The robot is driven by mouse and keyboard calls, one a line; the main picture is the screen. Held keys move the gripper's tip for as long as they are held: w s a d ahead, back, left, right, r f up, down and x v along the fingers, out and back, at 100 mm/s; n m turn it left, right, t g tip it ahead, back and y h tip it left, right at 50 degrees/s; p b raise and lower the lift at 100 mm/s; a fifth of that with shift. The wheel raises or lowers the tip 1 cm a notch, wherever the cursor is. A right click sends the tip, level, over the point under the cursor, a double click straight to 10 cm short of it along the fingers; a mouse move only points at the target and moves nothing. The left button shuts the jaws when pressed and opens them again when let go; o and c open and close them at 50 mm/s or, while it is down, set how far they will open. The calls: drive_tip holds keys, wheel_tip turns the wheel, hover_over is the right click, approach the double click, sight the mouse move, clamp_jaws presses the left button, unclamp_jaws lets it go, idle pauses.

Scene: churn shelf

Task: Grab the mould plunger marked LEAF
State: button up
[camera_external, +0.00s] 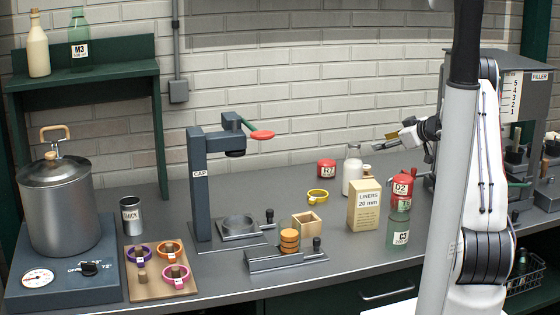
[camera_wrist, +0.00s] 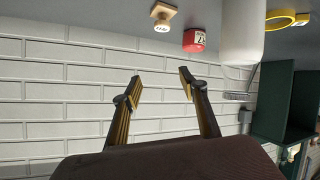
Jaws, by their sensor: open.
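A small pale wooden plunger-like piece (camera_wrist: 161,14) with a square top and a light, marked end is at the top of the wrist view, on the grey counter by the wall. Its mark is too small to read surely. I cannot pick it out in the external view. My gripper (camera_wrist: 160,78) is open and empty, its two fingers apart, with white brick wall behind them. The wooden piece lies beyond the fingertips, apart from them. In the external view my gripper (camera_external: 381,141) is raised above the back of the counter, pointing left.
A red jar (camera_external: 326,169), a white bottle (camera_external: 352,175) and a yellow ring (camera_external: 318,196) stand near the wall. The LINERS box (camera_external: 364,211) and stacked jars (camera_external: 401,190) are in front. The CAP press (camera_external: 201,190) is left of these.

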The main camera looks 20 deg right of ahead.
drive_tip(key=shift+f, duration=0.1)
approach(360, 167)
drive_tip(key=shift+x, duration=1.1)
drive_tip(key=shift+w+f, duration=0.1)
drive_tip(key=shift+w, duration=0.2)
drive_tip(key=shift+w+f, duration=0.15)
drive_tip(key=shift+w, duration=0.2)
drive_tip(key=shift+x, duration=3.15)
drive_tip(key=c, duration=1.1)
